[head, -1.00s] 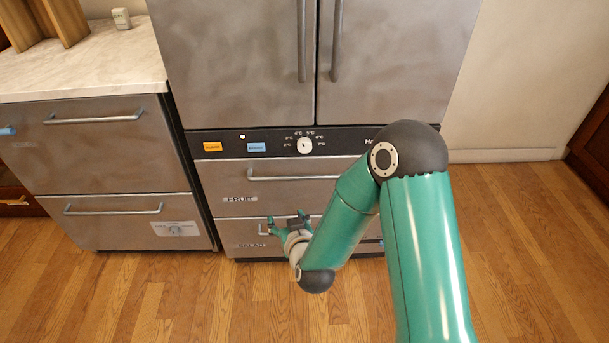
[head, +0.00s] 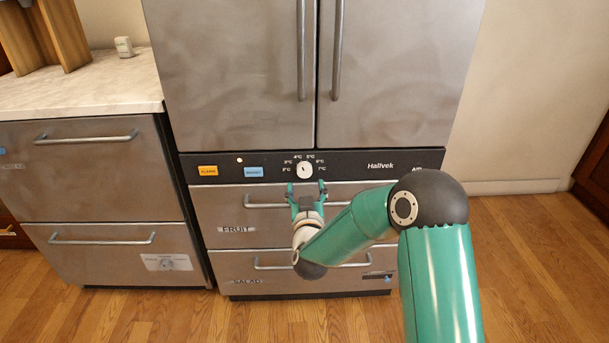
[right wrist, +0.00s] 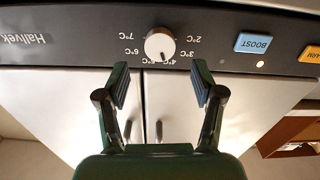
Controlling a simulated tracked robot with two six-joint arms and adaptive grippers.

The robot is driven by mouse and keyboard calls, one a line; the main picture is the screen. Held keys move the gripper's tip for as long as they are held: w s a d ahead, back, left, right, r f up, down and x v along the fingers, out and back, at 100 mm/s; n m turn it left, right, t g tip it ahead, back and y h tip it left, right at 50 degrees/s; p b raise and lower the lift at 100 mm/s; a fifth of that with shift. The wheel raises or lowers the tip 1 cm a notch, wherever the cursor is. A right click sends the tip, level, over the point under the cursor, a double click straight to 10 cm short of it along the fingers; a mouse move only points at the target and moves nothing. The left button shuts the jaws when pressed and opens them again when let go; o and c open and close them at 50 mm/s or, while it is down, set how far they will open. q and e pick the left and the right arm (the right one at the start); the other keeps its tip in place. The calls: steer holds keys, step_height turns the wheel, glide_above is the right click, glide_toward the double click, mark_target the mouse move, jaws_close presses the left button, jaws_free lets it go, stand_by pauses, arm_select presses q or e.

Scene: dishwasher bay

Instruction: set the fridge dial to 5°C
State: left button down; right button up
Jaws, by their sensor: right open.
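The fridge dial (head: 304,170) is a small white round knob on the black control strip, with temperature labels from 2°C to 7°C arced over it. In the right wrist view, which is upside down, the dial (right wrist: 159,44) shows just beyond my fingertips. Its small mark seems to lie near the 4°C and 5°C labels; I cannot tell the exact setting. My right gripper (head: 306,191) is open and empty, just below the dial in the head view. Its two fingers (right wrist: 160,80) are spread and apart from the knob. My left gripper is not in view.
On the same strip are an orange alarm button (head: 208,171), a blue boost button (head: 254,172) and a small light (head: 239,160). Below are the fruit drawer handle (head: 262,205) and the salad drawer handle (head: 275,266). Fridge door handles (head: 337,50) hang above.

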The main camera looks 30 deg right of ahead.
mark_target(304, 173)
steer(key=x, duration=0.7)
steer(key=shift+a, duration=0.1)
steer(key=c, duration=1.1)
